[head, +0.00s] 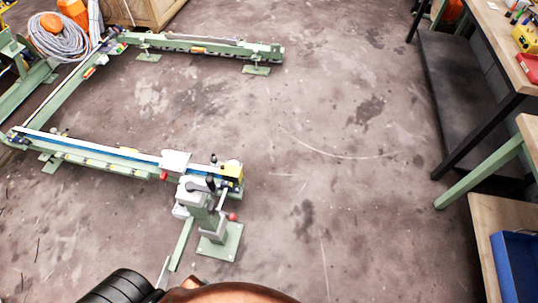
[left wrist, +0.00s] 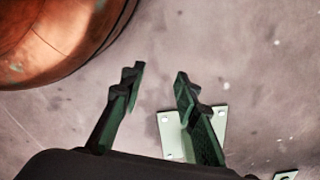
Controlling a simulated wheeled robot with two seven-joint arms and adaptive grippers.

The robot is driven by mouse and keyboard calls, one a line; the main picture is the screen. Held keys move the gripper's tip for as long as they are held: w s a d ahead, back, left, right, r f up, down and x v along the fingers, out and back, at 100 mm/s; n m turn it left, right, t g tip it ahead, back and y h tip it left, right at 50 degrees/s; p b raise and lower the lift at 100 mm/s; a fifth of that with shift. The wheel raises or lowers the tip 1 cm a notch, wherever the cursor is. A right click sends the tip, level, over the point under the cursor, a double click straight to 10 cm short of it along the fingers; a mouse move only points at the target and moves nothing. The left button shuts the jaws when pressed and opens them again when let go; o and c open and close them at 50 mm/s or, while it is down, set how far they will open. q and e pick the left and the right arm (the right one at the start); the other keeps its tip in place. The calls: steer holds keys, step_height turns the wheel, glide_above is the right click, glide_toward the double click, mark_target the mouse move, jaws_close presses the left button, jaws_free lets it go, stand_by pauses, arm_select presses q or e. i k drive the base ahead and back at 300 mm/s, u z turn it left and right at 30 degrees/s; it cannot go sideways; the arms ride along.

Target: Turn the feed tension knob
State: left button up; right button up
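A light-grey and green machine head (head: 197,193) stands on a pale green post with a square floor plate (head: 222,243), at the lower middle of the head view. It carries a red ball knob (head: 233,217) low on its right, a red knob (head: 163,176) on its left and a black upright handle (head: 210,182) on top. I cannot tell which is the feed tension knob. My left gripper (left wrist: 158,80) is open and empty in the left wrist view, above the floor. A pale plate (left wrist: 174,137) shows behind its fingers; no knob shows there. My right gripper is out of view.
A long green rail with a blue strip (head: 100,151) runs left from the machine head. Another rail (head: 200,45) lies farther back. A workbench (head: 500,50) and a blue bin (head: 516,262) stand at the right. The floor between is clear.

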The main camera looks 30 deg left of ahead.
mark_target(214, 159)
steer(key=z, duration=0.45)
steer(key=i, duration=2.15)
steer(key=u, duration=3.9)
steer(key=i, duration=0.5)
steer(key=u, duration=0.05)
